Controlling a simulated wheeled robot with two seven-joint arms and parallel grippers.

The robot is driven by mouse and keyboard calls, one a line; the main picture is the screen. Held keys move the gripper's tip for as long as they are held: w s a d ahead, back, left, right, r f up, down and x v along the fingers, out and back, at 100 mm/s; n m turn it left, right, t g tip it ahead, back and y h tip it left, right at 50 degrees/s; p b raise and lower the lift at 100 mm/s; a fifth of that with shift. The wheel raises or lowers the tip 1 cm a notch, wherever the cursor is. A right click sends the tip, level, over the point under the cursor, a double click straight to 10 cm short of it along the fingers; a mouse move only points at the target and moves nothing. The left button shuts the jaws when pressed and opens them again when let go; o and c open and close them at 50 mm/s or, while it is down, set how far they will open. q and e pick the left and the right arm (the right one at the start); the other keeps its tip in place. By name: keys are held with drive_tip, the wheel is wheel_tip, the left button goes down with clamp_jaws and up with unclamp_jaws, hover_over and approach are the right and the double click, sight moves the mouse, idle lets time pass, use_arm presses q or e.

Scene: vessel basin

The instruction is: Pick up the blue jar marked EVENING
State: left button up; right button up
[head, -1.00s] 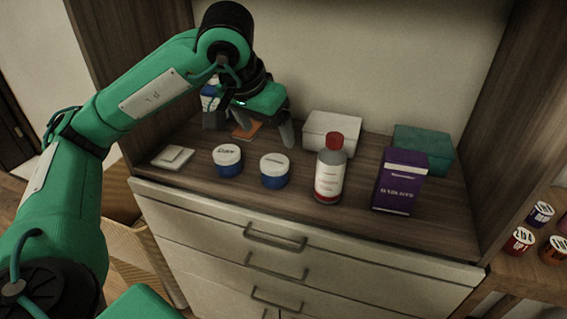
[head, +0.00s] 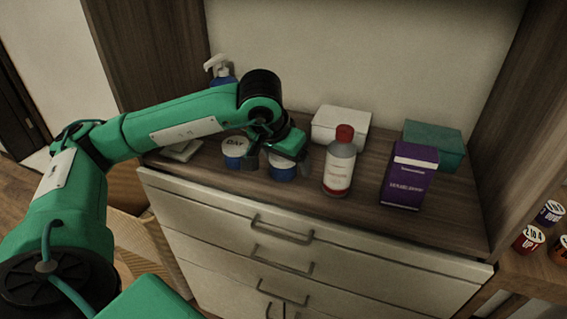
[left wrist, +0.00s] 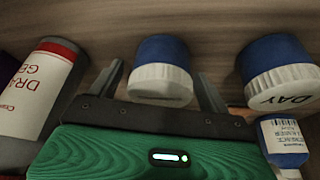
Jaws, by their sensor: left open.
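Two blue jars with white lids stand on the cabinet top. The left one (head: 234,160) reads DAY on its lid, and the DAY jar also shows at the right of the left wrist view (left wrist: 275,60). The other jar (head: 283,173) is partly hidden by my gripper in the head view; no word on it can be read. It shows between the fingers in the left wrist view (left wrist: 160,55). My left gripper (head: 278,160) is open over this second jar, its fingers on either side; I cannot tell whether they touch it. My right gripper is not in view.
A red-capped bottle (head: 340,165) stands just right of the second jar. A purple box (head: 408,178), white box (head: 340,125) and teal box (head: 434,143) stand farther right and behind. A spray bottle (head: 220,72) is at the back left.

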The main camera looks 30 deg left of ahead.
use_arm(q)
drive_tip(key=c, duration=1.1)
drive_tip(key=shift+r, duration=0.15)
